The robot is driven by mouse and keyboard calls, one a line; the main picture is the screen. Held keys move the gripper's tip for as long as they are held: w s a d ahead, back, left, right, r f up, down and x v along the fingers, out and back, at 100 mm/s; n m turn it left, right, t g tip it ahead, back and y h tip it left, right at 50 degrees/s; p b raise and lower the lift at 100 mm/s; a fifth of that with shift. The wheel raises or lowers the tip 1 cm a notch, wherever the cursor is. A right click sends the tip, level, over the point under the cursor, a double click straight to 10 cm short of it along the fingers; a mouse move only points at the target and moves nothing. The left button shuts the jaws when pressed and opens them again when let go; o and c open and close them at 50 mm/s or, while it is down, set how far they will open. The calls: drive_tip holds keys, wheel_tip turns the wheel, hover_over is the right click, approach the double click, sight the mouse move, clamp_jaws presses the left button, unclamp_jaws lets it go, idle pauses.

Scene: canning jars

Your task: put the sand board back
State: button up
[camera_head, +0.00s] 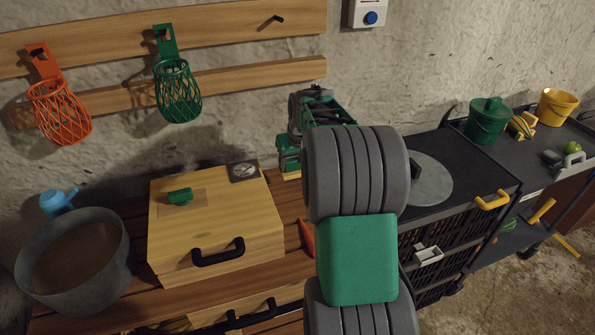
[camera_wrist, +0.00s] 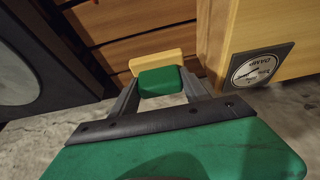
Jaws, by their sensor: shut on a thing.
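My gripper (camera_wrist: 160,84) is shut on a small tan board (camera_wrist: 155,61), with a green block (camera_wrist: 160,82) between the fingers at its near side. I take this tan piece for the sand board. In the head view a tan edge of the board (camera_head: 291,176) shows under my gripper (camera_head: 289,155), right of the wooden box and beside its dial corner. The rest is hidden behind my arm and gripper. The wooden box (camera_head: 215,240) has a black front handle, a round dial plate (camera_head: 243,172) and a tan patch with a green piece (camera_head: 180,197) on top.
A grey pot (camera_head: 75,262) stands left of the box. Orange (camera_head: 60,112) and green (camera_head: 178,92) baskets hang from wall rails, which also carry a bare black peg (camera_head: 275,19). At right a black cart holds a grey disc (camera_head: 422,180); beyond are green and yellow buckets.

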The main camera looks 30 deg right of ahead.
drive_tip(key=w+d+f, duration=0.1)
drive_tip(key=f, duration=0.1)
drive_tip(key=w+d+f, duration=0.2)
drive_tip(key=w+d+f+p, duration=0.1)
drive_tip(key=w+d+f, duration=0.1)
drive_tip(key=shift+w+f, duration=0.25)
drive_tip(key=shift+f, duration=0.1)
wheel_tip(320, 180, down, 4)
drive_tip(key=shift+w+d+r+p, duration=0.15)
drive_tip(key=shift+r+p, duration=0.1)
drive_tip(key=shift+p, duration=0.15)
drive_tip(key=o, duration=0.7)
drive_tip(key=shift+f, duration=0.2)
drive_tip(key=o, duration=0.5)
drive_tip(key=shift+c, duration=0.2)
drive_tip(key=shift+o, duration=0.2)
drive_tip(key=shift+r, duration=0.1)
